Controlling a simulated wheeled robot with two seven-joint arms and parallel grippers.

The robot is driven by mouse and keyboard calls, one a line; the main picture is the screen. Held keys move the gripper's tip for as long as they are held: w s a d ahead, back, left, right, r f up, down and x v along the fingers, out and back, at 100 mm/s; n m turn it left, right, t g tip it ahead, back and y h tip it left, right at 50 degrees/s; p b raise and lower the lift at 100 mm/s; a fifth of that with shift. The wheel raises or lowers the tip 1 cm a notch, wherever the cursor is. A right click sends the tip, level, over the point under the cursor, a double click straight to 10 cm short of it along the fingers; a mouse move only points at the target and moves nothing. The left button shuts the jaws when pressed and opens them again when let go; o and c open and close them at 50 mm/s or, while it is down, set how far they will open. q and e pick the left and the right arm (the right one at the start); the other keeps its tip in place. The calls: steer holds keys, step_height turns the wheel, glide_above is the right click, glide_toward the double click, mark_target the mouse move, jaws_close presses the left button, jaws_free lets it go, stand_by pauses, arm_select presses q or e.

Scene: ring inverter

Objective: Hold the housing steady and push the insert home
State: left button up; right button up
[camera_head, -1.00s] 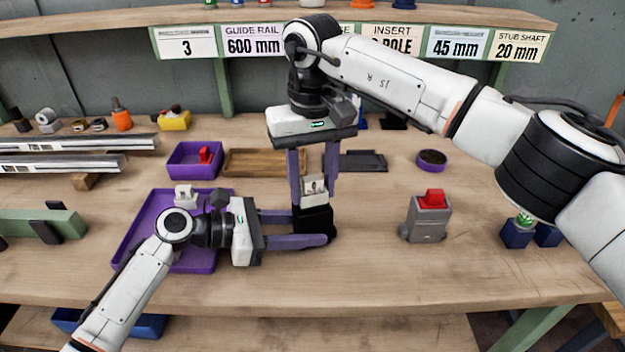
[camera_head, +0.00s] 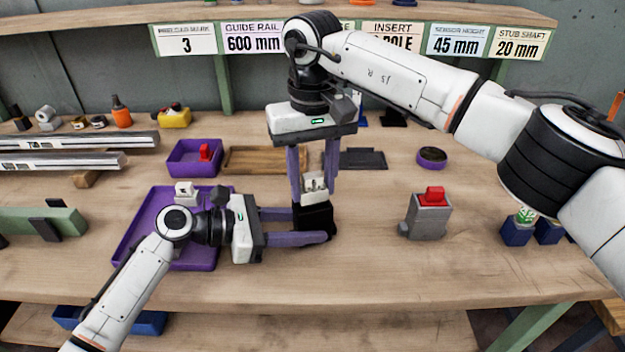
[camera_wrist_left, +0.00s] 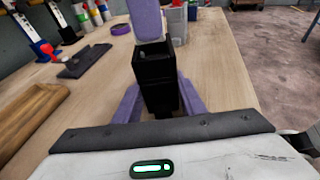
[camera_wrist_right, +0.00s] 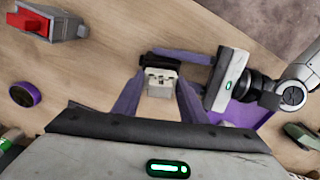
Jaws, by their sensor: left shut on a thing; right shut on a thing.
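The black housing (camera_head: 316,217) stands upright on the table at the middle, and also shows in the left wrist view (camera_wrist_left: 159,88). My left gripper (camera_head: 317,226) is shut on it from the left side, a finger on each side. The white insert (camera_head: 315,187) is at the top of the housing, and shows in the right wrist view (camera_wrist_right: 161,82). My right gripper (camera_head: 314,196) points down from above and is shut on the insert. How deep the insert sits in the housing I cannot tell. In the left wrist view my right finger covers the insert.
A purple tray (camera_head: 140,222) with a white part (camera_head: 185,190) lies left, partly under my left arm. A grey unit with a red top (camera_head: 428,216) stands right. A purple bin (camera_head: 182,160) and wooden tray (camera_head: 240,160) are behind. The front table is clear.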

mark_target(312, 175)
steer(key=shift+f, duration=0.95)
stand_by(0.3)
steer(key=o, duration=1.1)
steer(key=shift+f, duration=0.1)
steer(key=shift+o, duration=0.2)
step_height(312, 175, up, 12)
